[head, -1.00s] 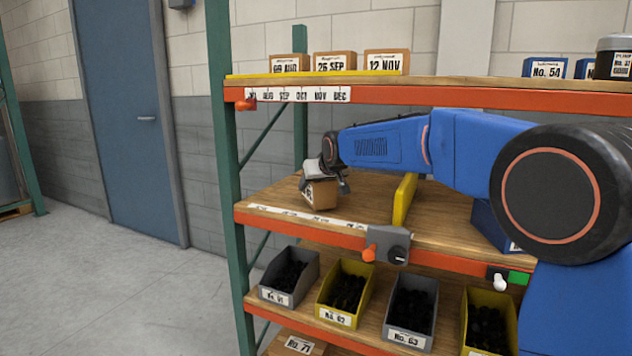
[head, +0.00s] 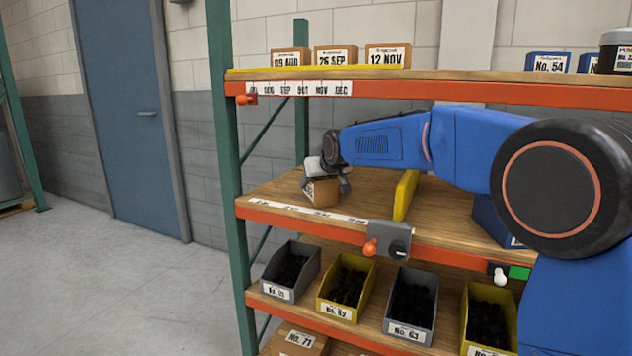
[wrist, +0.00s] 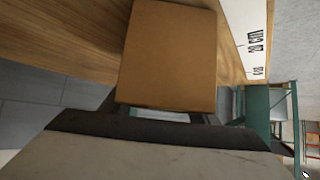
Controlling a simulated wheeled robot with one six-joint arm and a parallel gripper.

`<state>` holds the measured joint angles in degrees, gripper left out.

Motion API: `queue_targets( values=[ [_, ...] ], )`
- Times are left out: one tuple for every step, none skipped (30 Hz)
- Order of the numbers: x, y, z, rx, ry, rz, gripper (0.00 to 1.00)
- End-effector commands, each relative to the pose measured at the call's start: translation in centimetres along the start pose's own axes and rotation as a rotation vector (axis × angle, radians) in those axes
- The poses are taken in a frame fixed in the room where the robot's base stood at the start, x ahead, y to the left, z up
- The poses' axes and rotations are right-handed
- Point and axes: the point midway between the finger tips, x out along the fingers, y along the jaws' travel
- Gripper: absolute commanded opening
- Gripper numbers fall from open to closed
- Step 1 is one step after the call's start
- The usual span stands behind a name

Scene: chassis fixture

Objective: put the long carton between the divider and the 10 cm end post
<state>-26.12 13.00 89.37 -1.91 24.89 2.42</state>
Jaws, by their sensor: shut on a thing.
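The brown carton (head: 322,191) is in my gripper (head: 328,183) above the left part of the middle shelf in the head view. A white label shows on its front. My gripper is shut on it; the carton also fills the top middle of the wrist view (wrist: 168,55). The yellow divider (head: 405,195) stands upright on the shelf to the right of the carton, with a gap between them. A green post (head: 226,180) stands at the shelf's left end. I cannot tell whether the carton touches the shelf.
A white scale strip (head: 305,211) runs along the orange front edge of the shelf. A grey box with a knob (head: 390,240) is mounted on that edge. Small dated cartons (head: 335,58) stand on the shelf above. Bins (head: 345,290) stand below. Bare wood lies between carton and divider.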

Motion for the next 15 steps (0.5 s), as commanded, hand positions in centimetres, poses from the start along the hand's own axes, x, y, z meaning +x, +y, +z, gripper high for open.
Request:
queue_targets(
  values=[
    [-0.01,0.0,-0.01,0.0,0.001,0.0,0.16],
    [0.02,0.0,0.02,0.0,0.001,0.0,0.16],
    [0.05,0.0,0.07,0.0,0.001,0.0,0.16],
    [0.08,0.0,0.1,0.0,0.001,0.0,0.16],
    [0.11,0.0,0.14,0.0,0.001,0.0,0.16],
    [0.11,0.0,0.14,0.0,0.002,0.0,0.59],
    [0.11,0.0,0.14,0.0,0.002,0.0,0.67],
    [0.11,0.0,0.14,0.0,0.001,0.0,0.74],
    [0.12,0.0,0.15,0.0,0.001,0.0,0.76],
    [0.13,0.0,0.16,0.0,0.001,0.0,0.76],
    [0.13,0.0,0.16,0.0,0.001,0.0,0.76],
    [0.14,0.0,0.17,0.0,0.001,0.0,0.76],
    [0.14,0.0,0.18,0.0,0.001,0.0,0.76],
    [0.14,0.0,0.18,0.0,0.001,0.0,0.76],
    [0.21,0.0,0.28,0.0,-0.001,0.0,0.76]
  ],
)
